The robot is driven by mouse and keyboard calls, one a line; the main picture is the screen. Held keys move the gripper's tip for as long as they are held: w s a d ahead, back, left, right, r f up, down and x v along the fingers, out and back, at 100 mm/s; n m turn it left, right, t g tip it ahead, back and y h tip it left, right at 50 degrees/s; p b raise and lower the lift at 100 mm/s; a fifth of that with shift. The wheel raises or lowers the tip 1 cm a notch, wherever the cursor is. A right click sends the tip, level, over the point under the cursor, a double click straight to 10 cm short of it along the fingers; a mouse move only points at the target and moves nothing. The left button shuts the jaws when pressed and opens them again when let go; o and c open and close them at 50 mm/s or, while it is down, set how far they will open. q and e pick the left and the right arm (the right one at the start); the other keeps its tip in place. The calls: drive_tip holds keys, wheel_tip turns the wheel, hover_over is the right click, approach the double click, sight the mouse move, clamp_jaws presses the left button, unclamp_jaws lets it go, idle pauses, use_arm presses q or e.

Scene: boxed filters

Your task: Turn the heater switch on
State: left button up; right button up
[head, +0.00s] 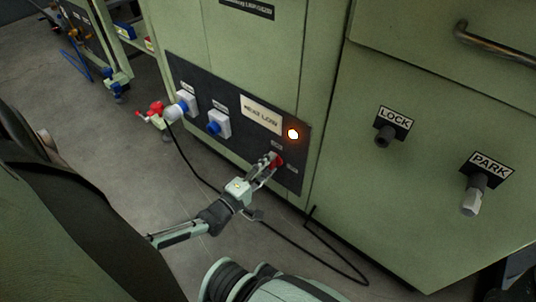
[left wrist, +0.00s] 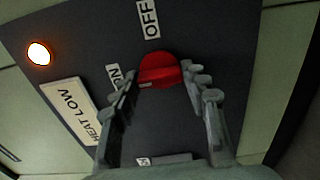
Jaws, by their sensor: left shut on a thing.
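The heater switch is a red rotary knob (head: 278,161) low on the right of the dark control panel (head: 240,132). In the left wrist view the red knob (left wrist: 160,71) sits between an ON label (left wrist: 115,76) and an OFF label (left wrist: 150,18). My left gripper (head: 270,162) is shut on the knob, with one finger on each side of it in the left wrist view (left wrist: 162,85). The fingers hide part of the knob, and I cannot tell which label it points to. An orange lamp (head: 292,134) beside the HEAT LOW plate (head: 262,114) is lit. My right gripper is not in view.
Two sockets with blue parts are on the panel's left, one (head: 217,124) bare and one with a plug (head: 174,112) in it. A black cable (head: 290,240) runs along the floor. LOCK (head: 385,136) and PARK (head: 474,194) knobs are on the green cabinet at right.

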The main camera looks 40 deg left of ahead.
use_arm(q)
drive_tip(key=o, duration=1)
drive_tip(key=shift+c, duration=0.2)
drive_tip(key=shift+o, duration=1)
drive_tip(key=s, duration=1.2)
drive_tip(key=shift+a, duration=0.45)
